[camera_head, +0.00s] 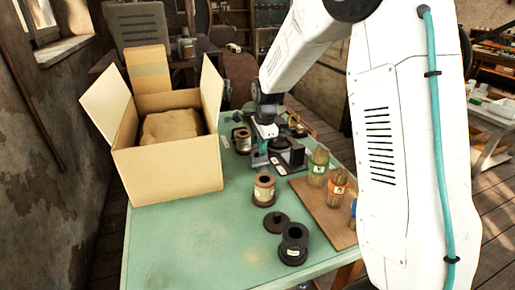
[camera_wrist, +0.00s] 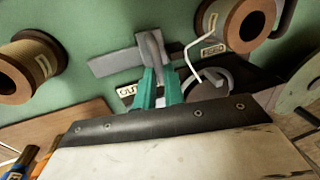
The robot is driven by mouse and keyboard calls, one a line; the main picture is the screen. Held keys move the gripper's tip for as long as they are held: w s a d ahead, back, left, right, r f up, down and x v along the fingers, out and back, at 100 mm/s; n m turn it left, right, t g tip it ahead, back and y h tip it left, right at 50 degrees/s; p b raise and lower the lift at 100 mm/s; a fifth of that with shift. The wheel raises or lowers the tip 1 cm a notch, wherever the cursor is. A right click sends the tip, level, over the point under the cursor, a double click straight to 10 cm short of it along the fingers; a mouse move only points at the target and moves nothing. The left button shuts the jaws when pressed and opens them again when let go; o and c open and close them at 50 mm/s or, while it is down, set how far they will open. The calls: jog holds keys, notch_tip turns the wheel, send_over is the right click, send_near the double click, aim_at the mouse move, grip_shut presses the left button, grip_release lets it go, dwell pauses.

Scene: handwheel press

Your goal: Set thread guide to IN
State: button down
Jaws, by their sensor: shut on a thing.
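The thread guide is probably the grey upright piece (camera_wrist: 151,46) on a flat grey bar in the wrist view. My gripper (camera_wrist: 158,72) has its teal fingers shut on its near end. A label reading OUT (camera_wrist: 127,90) lies beside the fingers, on their left. No IN label can be read. In the head view my gripper (camera_head: 261,147) reaches down to a small dark device (camera_head: 290,154) on the green table. The held piece is mostly hidden there by the gripper.
In the wrist view, spools (camera_wrist: 30,66) and (camera_wrist: 236,22) flank the guide, with a FEED label (camera_wrist: 213,50) and bent white wire (camera_wrist: 200,62). In the head view, an open cardboard box (camera_head: 170,170) stands left. Jars (camera_head: 318,166) stand on a brown board (camera_head: 318,212); a spool (camera_head: 264,189) is nearby.

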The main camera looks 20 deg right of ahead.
aim_at(262, 162)
jog(key=shift+w+r, duration=0.15)
jog(key=shift+w, duration=0.05)
jog(key=c, duration=1.5)
grip_release()
jog(key=shift+w, duration=0.1)
notch_tip(262, 162, up, 8)
jog(key=s, duration=0.1)
jog(key=shift+s+f, duration=0.25)
jog(key=shift+s, duration=0.1)
jog(key=shift+a, duration=0.1)
